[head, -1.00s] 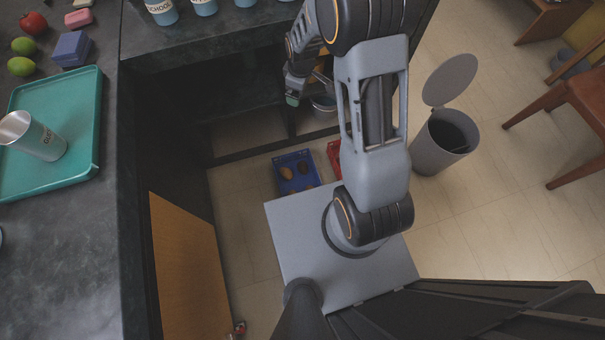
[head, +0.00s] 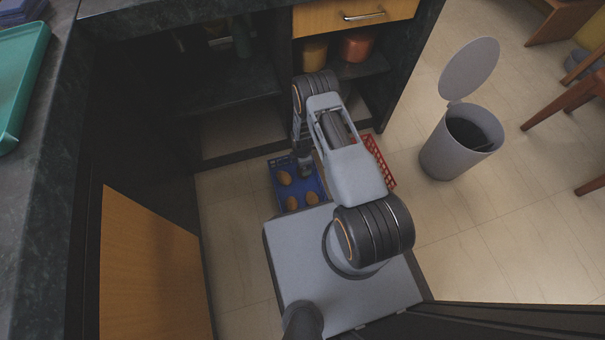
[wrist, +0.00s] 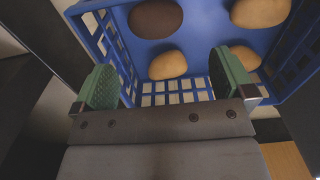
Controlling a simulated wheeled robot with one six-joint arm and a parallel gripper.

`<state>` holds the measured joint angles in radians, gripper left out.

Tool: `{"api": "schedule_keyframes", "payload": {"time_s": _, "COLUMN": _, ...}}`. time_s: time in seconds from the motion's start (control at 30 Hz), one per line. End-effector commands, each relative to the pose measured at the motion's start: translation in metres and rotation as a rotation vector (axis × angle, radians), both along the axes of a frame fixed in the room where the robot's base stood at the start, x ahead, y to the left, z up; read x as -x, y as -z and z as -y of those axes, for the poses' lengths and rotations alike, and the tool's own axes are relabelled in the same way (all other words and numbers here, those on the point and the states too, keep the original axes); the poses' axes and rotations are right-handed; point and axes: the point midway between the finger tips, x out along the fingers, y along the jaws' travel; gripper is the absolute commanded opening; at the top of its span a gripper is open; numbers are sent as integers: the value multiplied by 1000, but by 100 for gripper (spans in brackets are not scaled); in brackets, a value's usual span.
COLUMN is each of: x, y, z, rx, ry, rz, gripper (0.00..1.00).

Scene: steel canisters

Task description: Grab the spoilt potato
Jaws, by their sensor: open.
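A dark brown potato (wrist: 156,18), the spoilt-looking one, lies in a blue crate (wrist: 202,22) at the top of the wrist view. Paler tan potatoes lie around it: one (wrist: 168,65) nearer me, and two to the right (wrist: 260,12) (wrist: 245,57). My gripper (wrist: 166,82) is open and empty, its green pads apart at the crate's near wall. The dark potato is farther off, beyond the tan one. In the head view the blue crate (head: 272,175) is on the floor, with my arm reaching down over it. I cannot pick out the dark potato there.
A red crate (head: 379,160) stands right of the blue one, partly behind my arm. The cabinet with shelves (head: 225,90) rises just behind. A grey bin (head: 455,150) with its lid up stands to the right on open floor.

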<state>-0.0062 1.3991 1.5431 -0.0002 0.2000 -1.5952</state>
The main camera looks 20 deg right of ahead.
Motion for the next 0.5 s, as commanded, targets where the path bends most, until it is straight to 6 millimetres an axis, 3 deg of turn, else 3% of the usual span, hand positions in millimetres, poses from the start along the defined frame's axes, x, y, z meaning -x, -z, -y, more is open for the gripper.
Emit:
{"api": "schedule_keyframes", "payload": {"time_s": 0.03, "x": 0, "y": 15, "z": 0, "rx": 0, "ry": 0, "rz": -1, "gripper": 100}}
{"api": "schedule_keyframes", "payload": {"time_s": 0.2, "x": 0, "y": 39, "z": 0, "rx": 0, "ry": 1, "rz": 0, "gripper": 100}}
{"api": "schedule_keyframes", "payload": {"time_s": 0.5, "x": -1, "y": 53, "z": 0, "rx": 0, "ry": 2, "rz": 1, "gripper": 100}}
